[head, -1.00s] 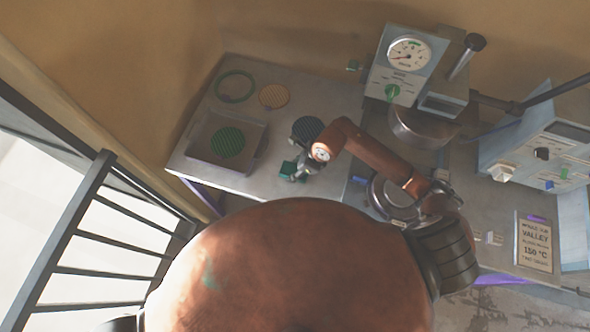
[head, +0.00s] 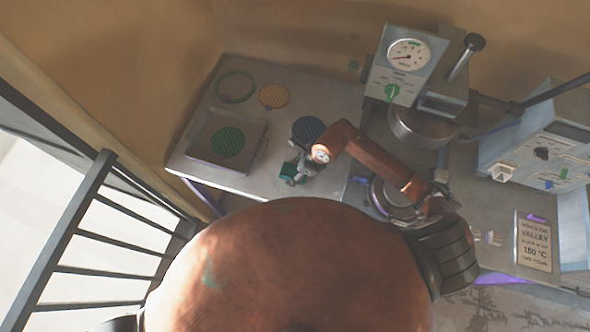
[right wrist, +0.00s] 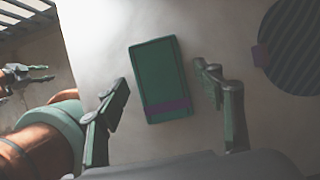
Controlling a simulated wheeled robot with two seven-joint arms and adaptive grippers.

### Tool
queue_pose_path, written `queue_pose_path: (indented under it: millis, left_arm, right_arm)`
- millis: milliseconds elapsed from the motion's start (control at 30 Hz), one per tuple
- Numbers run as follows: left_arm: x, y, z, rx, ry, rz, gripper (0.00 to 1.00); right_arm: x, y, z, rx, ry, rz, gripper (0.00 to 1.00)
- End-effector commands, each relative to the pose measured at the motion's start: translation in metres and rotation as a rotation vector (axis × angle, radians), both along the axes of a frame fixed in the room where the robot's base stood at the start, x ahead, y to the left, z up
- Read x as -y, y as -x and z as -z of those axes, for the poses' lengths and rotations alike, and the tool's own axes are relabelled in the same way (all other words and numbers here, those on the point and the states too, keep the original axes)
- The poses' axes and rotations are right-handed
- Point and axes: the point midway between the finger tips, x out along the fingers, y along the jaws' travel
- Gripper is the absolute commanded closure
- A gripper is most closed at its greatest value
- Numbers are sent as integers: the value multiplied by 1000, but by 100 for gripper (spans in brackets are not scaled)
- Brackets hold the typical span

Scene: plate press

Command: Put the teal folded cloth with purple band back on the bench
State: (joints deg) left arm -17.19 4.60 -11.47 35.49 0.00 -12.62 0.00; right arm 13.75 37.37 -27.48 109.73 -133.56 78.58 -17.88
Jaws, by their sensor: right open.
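The teal folded cloth with a purple band (right wrist: 158,75) lies flat on the bench (right wrist: 95,40) in the right wrist view. Its purple band is at the end nearer my gripper. My right gripper (right wrist: 162,92) is open, with one finger on each side of the cloth and a gap on both sides. In the head view, the right gripper (head: 295,170) is over the bench's front part, and a teal piece of the cloth (head: 289,173) shows beside it, partly hidden. A second gripper, apparently my left (right wrist: 28,76), shows at the left edge of the wrist view, away from the cloth.
A dark striped disc (head: 307,130) lies just behind the right gripper. A tray (head: 200,155) holding a green striped disc (head: 228,142) stands to the left. A green ring (head: 235,86) and an orange disc (head: 273,96) lie behind. The gauge press (head: 405,62) stands to the right.

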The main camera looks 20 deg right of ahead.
Motion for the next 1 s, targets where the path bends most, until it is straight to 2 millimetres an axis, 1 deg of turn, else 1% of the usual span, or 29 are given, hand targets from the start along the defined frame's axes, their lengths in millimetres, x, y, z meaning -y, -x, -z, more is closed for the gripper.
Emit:
queue_pose_path:
  millis: [167,400,500,600,800,1000]
  left_arm:
    - [0,0,1,0,0,0,63]
    - [0,1,3,-1,0,0,63]
    - [0,1,4,-1,0,0,63]
    - [0,1,4,-1,0,0,63]
    - [0,1,5,-1,0,0,63]
    - [0,0,5,0,0,0,63]
  right_arm:
    - [9,4,-23,5,3,-2,38]
    - [25,15,-70,6,5,-2,38]
    - [31,19,-86,4,3,-1,38]
    - [35,22,-99,3,2,-1,38]
    - [38,25,-110,1,1,-1,38]
    - [38,25,-110,0,0,-1,38]
